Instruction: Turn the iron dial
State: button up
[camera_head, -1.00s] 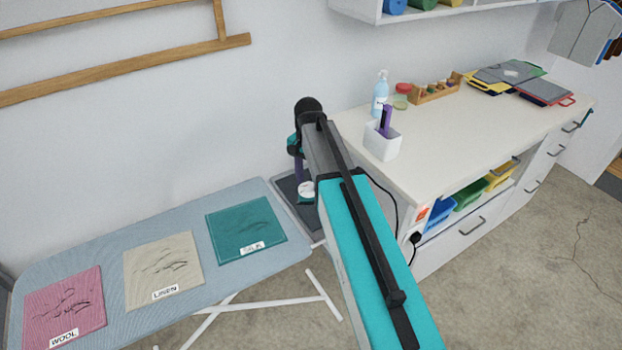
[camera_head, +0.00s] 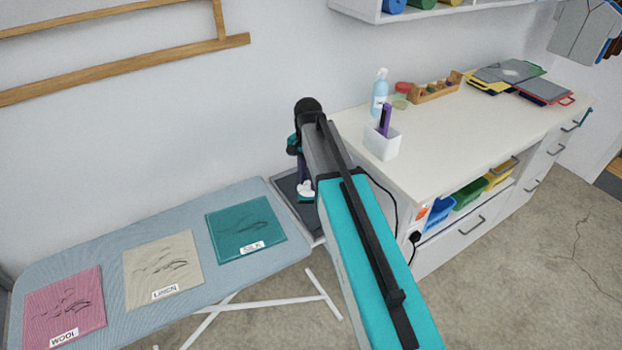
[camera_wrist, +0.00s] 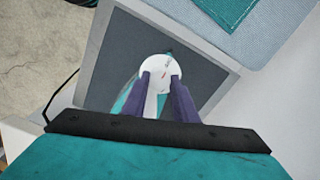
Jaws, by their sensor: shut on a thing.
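The iron (camera_wrist: 127,98) lies on a dark rest pad with a grey rim (camera_wrist: 95,75) in the wrist view. The iron is teal, and its round white dial (camera_wrist: 160,64) faces up with small marks too tiny to read. My gripper (camera_wrist: 160,78) has its two purple fingers at opposite sides of the dial, shut on it. The fingers and the wrist hide much of the iron's body. In the head view the white dial (camera_head: 305,187) shows small below my gripper, with the arm covering part of the rest.
The ironing board (camera_head: 190,218) stands left, with cloths labelled wool, linen and silk. At right is a white counter (camera_head: 440,130) with a spray bottle (camera_head: 380,92) and a white cup (camera_head: 382,142). A plug and black cable (camera_head: 415,238) hang at the counter's near end.

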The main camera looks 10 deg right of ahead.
jog(key=shift+a, duration=0.15)
jog(key=m, duration=0.5)
jog(key=shift+m, duration=0.3)
jog(key=m, duration=0.4)
jog(key=shift+m+p, duration=0.3)
jog(key=o, duration=1)
jog(key=shift+o, duration=0.4)
jog(key=shift+r, duration=0.1)
